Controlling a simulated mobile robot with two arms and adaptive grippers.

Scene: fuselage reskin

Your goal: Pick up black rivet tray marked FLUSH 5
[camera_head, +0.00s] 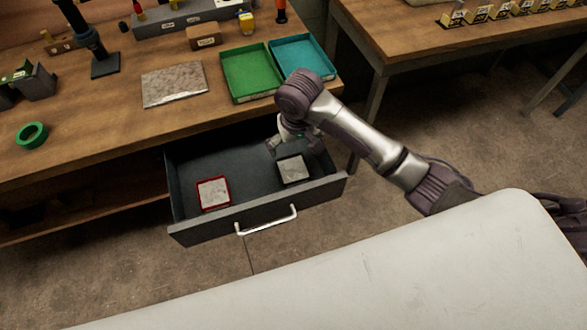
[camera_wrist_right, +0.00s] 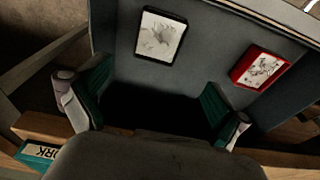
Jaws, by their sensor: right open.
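A small black-rimmed tray (camera_head: 293,169) with a pale, patterned inside lies on the floor of the open drawer (camera_head: 225,215), towards its right side. No marking on it can be read. It also shows in the right wrist view (camera_wrist_right: 161,37), at the top middle. My right gripper (camera_head: 292,143) is over the right rear part of the drawer, just behind the black tray. In the right wrist view its fingers (camera_wrist_right: 155,92) are wide apart with nothing between them, and the black tray lies beyond the tips. My left gripper is out of view.
A red-rimmed tray (camera_head: 213,193) lies to the left in the same drawer. The drawer has raised walls and a white front handle (camera_head: 266,221). Above it, the wooden bench (camera_head: 110,130) holds a green tray (camera_head: 249,73) and a teal tray (camera_head: 303,57). Bare drawer floor separates the small trays.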

